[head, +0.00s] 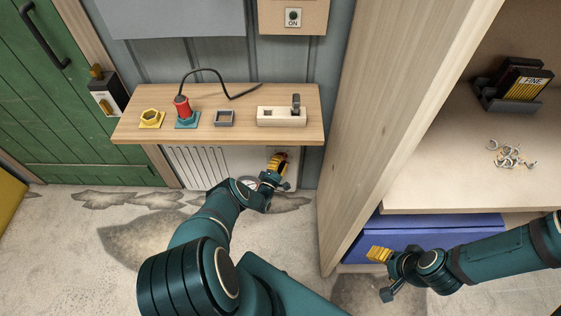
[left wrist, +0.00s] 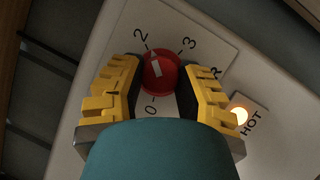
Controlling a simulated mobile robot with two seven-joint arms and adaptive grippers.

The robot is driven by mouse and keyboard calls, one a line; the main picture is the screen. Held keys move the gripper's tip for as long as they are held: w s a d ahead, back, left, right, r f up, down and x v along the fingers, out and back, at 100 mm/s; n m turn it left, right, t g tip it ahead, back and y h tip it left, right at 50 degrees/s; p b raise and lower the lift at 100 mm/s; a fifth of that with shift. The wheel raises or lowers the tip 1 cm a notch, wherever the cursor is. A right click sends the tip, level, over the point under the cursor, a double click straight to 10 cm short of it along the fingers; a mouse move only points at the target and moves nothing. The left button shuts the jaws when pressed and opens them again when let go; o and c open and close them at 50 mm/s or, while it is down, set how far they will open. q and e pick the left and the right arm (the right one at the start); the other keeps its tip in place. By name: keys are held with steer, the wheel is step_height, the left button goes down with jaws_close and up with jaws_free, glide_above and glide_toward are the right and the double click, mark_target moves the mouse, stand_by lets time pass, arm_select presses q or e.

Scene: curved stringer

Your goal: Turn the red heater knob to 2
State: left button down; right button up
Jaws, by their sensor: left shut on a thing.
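The red heater knob (left wrist: 160,72) sits on a white dial plate (left wrist: 205,50) in the left wrist view. Its white mark points up-left, towards the tick by the 2. The numbers 3 and 0 also show around it. My left gripper (head: 278,163) is at the right part of the white heater (head: 200,163) under the shelf. In the left wrist view its yellow fingers (left wrist: 158,85) are on both sides of the knob, shut on it. In the head view the knob is hidden. My right gripper (head: 379,254) is low by the blue bin, and its jaw opening is unclear.
A lamp labelled HOT (left wrist: 241,114) glows beside the dial. The wooden shelf (head: 135,130) above the heater holds a yellow nut-shaped piece (head: 151,119), a red item (head: 182,107) and a white block (head: 275,118). A wooden panel (head: 380,130) and blue bin (head: 440,222) stand to the right.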

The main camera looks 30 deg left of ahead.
arm_select(q)
steer(key=shift+n, duration=0.7)
steer(key=shift+r+n+t+y, duration=0.1)
steer(key=shift+n+t+y, duration=0.2)
steer(key=shift+y, duration=0.1)
steer(key=c, duration=0.5)
jaws_free()
steer(key=shift+c, duration=0.2)
steer(key=v, duration=1.2)
steer(key=shift+w, duration=0.1)
